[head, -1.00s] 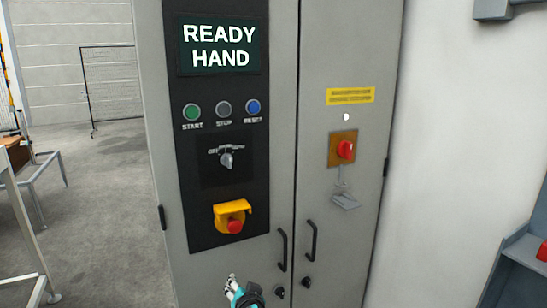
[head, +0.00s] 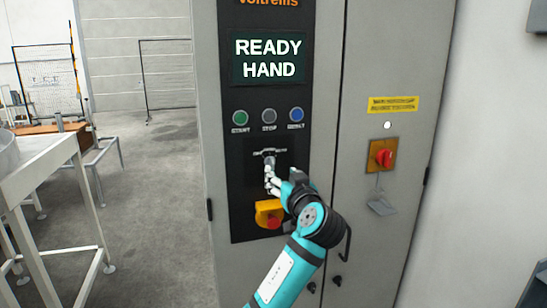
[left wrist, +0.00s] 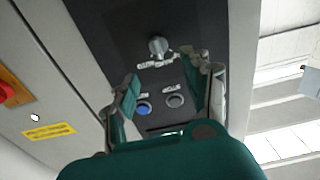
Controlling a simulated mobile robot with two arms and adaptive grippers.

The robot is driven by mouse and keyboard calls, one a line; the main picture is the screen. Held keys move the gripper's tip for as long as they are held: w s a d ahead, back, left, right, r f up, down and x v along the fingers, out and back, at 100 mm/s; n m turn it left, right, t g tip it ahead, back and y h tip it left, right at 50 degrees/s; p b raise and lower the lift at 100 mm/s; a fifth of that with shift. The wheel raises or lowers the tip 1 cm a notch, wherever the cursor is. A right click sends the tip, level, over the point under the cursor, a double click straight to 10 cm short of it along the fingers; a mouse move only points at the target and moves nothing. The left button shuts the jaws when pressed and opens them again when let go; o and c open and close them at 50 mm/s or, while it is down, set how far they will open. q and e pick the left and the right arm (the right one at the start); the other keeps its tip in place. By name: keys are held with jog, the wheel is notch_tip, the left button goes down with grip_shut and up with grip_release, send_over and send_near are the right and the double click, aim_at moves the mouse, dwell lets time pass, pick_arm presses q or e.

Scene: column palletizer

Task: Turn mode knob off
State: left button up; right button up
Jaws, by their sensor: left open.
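The mode knob (head: 268,158) is a small grey rotary switch on the cabinet's black panel, below the row of buttons. In the head view my left gripper (head: 270,176) covers part of it. In the left wrist view the knob (left wrist: 158,46) shows between and beyond the two spread fingertips, with small labels beside it. My left gripper (left wrist: 167,72) is open and empty, close to the panel; I cannot tell whether it touches the knob. The knob's exact setting is too small to read. The display (head: 269,58) reads READY HAND. My right gripper is not in view.
Above the knob are the green start (head: 240,118), grey stop (head: 269,116) and blue reset (head: 297,115) buttons. A yellow-shrouded emergency stop (head: 270,213) sits just below my gripper. A red switch (head: 383,157) is on the right door.

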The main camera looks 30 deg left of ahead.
aim_at(273, 163)
pick_arm(q)
jog(key=p+x, duration=0.2)
jog(key=x, duration=0.6)
jog(key=shift+w+a+p, duration=0.4)
jog(key=shift+w+a, duration=0.05)
